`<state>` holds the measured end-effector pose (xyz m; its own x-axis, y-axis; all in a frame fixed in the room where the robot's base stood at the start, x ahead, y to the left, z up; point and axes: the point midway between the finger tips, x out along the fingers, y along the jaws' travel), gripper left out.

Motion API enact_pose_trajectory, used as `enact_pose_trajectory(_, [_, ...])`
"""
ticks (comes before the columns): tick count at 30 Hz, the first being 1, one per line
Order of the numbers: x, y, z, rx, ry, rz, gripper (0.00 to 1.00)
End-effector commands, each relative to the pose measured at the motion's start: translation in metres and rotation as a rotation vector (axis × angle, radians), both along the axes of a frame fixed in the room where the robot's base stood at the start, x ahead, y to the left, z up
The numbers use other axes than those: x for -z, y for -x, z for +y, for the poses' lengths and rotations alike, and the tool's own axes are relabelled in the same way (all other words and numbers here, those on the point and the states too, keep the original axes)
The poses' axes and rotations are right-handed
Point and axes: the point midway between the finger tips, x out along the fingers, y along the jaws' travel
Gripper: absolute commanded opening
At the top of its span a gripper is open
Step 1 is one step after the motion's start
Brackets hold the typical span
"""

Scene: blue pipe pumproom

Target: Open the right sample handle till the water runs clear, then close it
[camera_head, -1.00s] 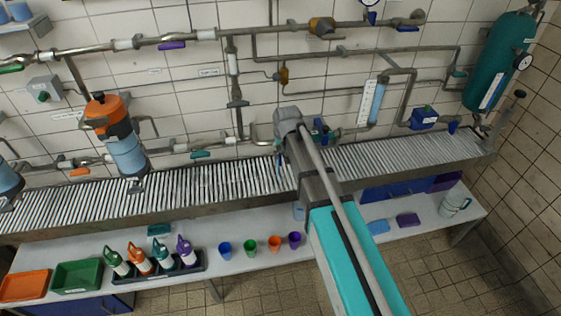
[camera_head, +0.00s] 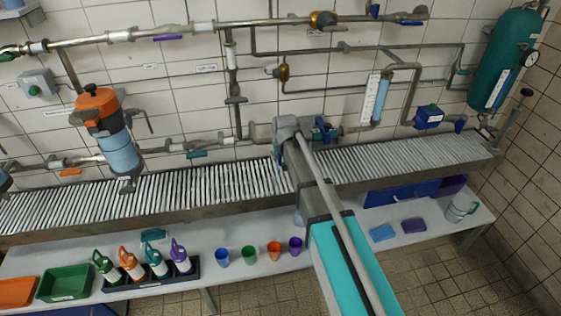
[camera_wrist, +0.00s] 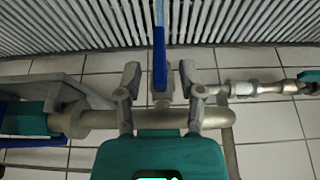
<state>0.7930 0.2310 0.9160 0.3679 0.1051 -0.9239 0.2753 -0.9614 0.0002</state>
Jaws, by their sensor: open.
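The sample handle is a long blue lever (camera_wrist: 160,58) below a metal pipe with a grey valve body. In the wrist view it stands between the two fingers of my gripper (camera_wrist: 160,73), with a visible gap on each side. The fingers are open and do not grip it. A thin pale streak (camera_wrist: 160,12) continues past the lever's end over the slats; I cannot tell if it is water, or whether it is clear. In the head view my gripper (camera_head: 286,130) is at the lower pipe and hides most of the valve. A sliver of the blue lever (camera_head: 277,156) shows beside it.
A slatted metal drain (camera_head: 225,185) runs below the pipes. A blue-and-teal fitting (camera_head: 323,130) sits just right of my gripper. Coloured cups (camera_head: 249,254) and bottles (camera_head: 155,263) stand on the lower shelf. A green tank (camera_head: 505,60) hangs at the right.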

Motion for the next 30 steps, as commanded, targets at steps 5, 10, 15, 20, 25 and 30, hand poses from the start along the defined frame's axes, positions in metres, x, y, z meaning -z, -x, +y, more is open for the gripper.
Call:
enact_pose_trajectory(5, [0.0123, -0.0045, 0.0013, 0.0, 0.0, 0.0, 0.5])
enact_pose_trajectory(10, [0.0156, -0.006, 0.0017, 0.0, 0.0, 0.0, 0.5])
enact_pose_trajectory(15, [0.0157, -0.0062, 0.0019, 0.0, 0.0, 0.0, 0.5])
enact_pose_trajectory(20, [0.0155, -0.0062, 0.002, 0.0, 0.0, 0.0, 0.5])
enact_pose_trajectory(25, [0.0155, -0.0061, 0.0021, 0.0, 0.0, 0.0, 0.24])
enact_pose_trajectory(30, [0.0155, -0.0061, 0.0021, 0.0, 0.0, 0.0, 0.0])
